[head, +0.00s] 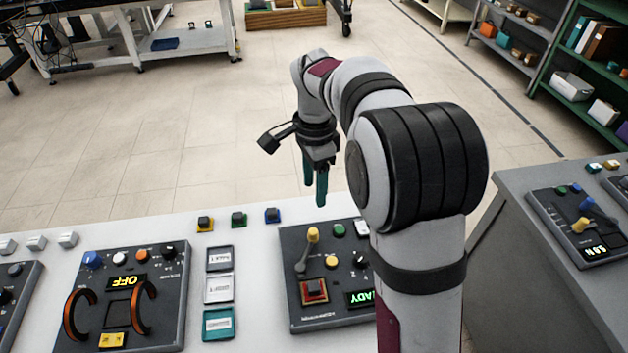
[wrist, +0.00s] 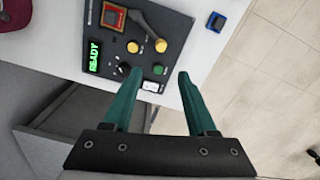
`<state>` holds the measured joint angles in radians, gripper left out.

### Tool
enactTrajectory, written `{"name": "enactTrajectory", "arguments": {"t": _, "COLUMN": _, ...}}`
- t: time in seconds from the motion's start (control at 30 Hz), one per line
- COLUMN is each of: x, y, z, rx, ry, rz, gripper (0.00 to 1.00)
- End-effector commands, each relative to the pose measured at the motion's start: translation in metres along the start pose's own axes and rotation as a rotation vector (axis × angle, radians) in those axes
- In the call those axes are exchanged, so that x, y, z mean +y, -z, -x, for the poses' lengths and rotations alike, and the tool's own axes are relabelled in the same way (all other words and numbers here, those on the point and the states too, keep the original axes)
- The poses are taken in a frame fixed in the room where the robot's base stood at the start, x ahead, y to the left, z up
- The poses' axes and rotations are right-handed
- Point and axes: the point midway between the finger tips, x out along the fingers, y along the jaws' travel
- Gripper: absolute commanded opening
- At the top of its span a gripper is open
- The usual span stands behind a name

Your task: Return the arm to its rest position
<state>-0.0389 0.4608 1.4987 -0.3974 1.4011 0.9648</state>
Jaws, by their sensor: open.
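My gripper (head: 315,185) hangs from the bent arm with its teal fingers pointing down, above the far edge of the white table. The fingers are apart and nothing is between them, as the wrist view shows (wrist: 160,95). A dark control panel (head: 300,270) with a yellow-knobbed lever, a red square with a dark button and a green READY display lies below; my arm hides part of its right side. The same panel (wrist: 110,45) shows in the wrist view ahead of the fingers.
Three small coloured blocks with dark tops, one blue (head: 272,215), line the far edge. A grey side table (head: 520,185) stands right.

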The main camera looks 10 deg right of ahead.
Motion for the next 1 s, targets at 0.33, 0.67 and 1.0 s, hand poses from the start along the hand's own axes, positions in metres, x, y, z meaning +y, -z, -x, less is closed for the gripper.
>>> {"name": "enactTrajectory", "arguments": {"t": 0.33, "x": 0.077, "y": -0.021, "z": 0.034, "rx": -0.04, "ry": 0.014, "rz": 0.219, "gripper": 0.58}}
{"name": "enactTrajectory", "arguments": {"t": 0.67, "x": 0.276, "y": -0.085, "z": 0.012, "rx": -0.132, "ry": 0.081, "rz": 0.797, "gripper": 0.58}}
{"name": "enactTrajectory", "arguments": {"t": 1.0, "x": 0.288, "y": -0.09, "z": 0.005, "rx": -0.14, "ry": 0.085, "rz": 0.843, "gripper": 0.58}}
